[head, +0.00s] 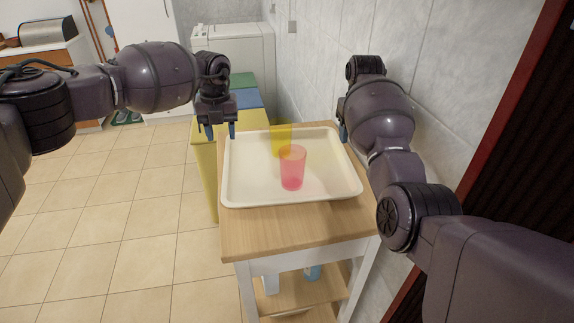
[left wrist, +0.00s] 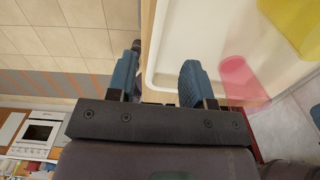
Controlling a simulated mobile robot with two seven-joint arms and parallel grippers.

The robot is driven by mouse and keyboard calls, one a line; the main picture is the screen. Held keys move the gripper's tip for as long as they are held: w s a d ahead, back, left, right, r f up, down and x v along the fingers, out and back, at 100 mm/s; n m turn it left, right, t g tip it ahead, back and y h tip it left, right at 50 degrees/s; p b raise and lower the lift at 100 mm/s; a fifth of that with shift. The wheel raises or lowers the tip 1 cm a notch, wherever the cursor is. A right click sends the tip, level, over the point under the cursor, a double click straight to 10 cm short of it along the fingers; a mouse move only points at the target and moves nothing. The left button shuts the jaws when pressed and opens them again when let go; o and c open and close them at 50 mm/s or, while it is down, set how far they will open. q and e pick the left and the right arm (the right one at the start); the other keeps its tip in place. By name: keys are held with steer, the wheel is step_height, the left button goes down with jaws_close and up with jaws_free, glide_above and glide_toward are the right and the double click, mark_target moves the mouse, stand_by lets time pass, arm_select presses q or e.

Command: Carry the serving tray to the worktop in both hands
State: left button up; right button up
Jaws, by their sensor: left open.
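The cream serving tray (head: 240,197) lies flat on a small wood-topped stand (head: 290,232). A yellow see-through cup (head: 280,136) and a pink one (head: 292,170) stand upright on it. My left gripper (head: 220,132) is open at the tray's left edge, near its far corner. In the left wrist view, the gripper (left wrist: 158,82) has its fingers apart, with the tray's rim (left wrist: 152,70) showing between them. My right gripper (head: 343,132) is at the tray's far right side. Its arm hides most of it, so its opening cannot be seen.
A wooden counter (head: 30,58) with a metallic bin-like box (head: 47,31) is at the back left. Yellow, blue and green bins (head: 203,155) stand behind the stand's left side. A tiled wall (head: 440,60) runs close along the right. The floor (head: 120,210) at left is clear.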

mark_target(227, 164)
arm_select(q)
step_height(227, 164, down, 10)
steer(key=shift+f, duration=0.1)
arm_select(e)
step_height(227, 164, down, 10)
steer(key=shift+f, duration=0.15)
arm_select(q)
steer(key=shift+c, duration=0.2)
jaws_close()
arm_select(e)
jaws_close()
